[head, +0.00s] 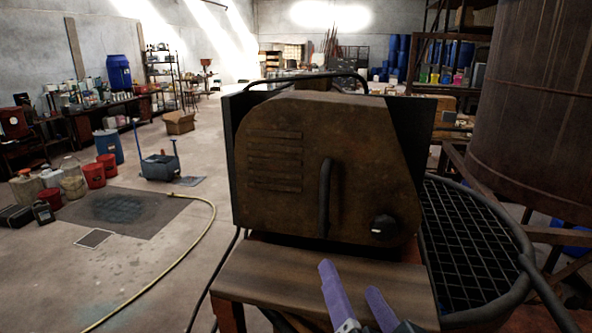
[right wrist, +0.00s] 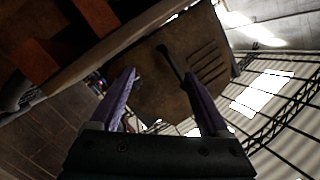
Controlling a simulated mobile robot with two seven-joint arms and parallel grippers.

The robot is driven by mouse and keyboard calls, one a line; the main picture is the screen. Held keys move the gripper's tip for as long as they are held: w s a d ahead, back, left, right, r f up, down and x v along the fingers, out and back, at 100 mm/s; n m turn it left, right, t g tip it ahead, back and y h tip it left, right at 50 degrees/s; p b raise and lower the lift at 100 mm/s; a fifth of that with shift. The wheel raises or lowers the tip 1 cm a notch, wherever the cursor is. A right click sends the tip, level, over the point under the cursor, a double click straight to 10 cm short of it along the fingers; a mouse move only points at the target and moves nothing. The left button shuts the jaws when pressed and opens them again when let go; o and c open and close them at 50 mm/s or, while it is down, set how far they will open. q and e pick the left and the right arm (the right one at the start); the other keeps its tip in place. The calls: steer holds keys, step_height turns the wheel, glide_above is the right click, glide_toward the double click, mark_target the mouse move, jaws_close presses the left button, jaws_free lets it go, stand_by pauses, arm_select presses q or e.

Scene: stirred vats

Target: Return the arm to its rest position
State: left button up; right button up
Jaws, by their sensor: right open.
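My right gripper (head: 356,287) comes in at the bottom of the head view, with two purple fingers. It is open and nothing is between its fingers. It is over the front of a wooden board (head: 262,283), just in front of a rusty brown metal box (head: 285,140). The box has slots, an upright bar handle and a dark round knob (head: 383,228). In the right wrist view the open fingers (right wrist: 162,95) point toward the box (right wrist: 170,85), with no clear contact. My left gripper does not show.
A round dark grid basket (head: 468,245) is right of the box, below a large rusty vat (head: 535,100). A yellow hose (head: 185,250) lies on the floor at left. Red buckets (head: 93,175) and a blue-grey cart (head: 160,166) stand farther off. The floor at left centre is mostly clear.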

steer(key=s+d+f+n+g, duration=0.1)
steer(key=s+d+n+g, duration=0.3)
steer(key=s, duration=0.7)
steer(key=s+d+f+n+g+h, duration=0.1)
steer(key=s+d+n+g, duration=0.3)
steer(key=s+g, duration=0.5)
steer(key=shift+s+d+n, duration=0.4)
steer(key=shift+s+d, duration=0.75)
steer(key=shift+s, duration=0.1)
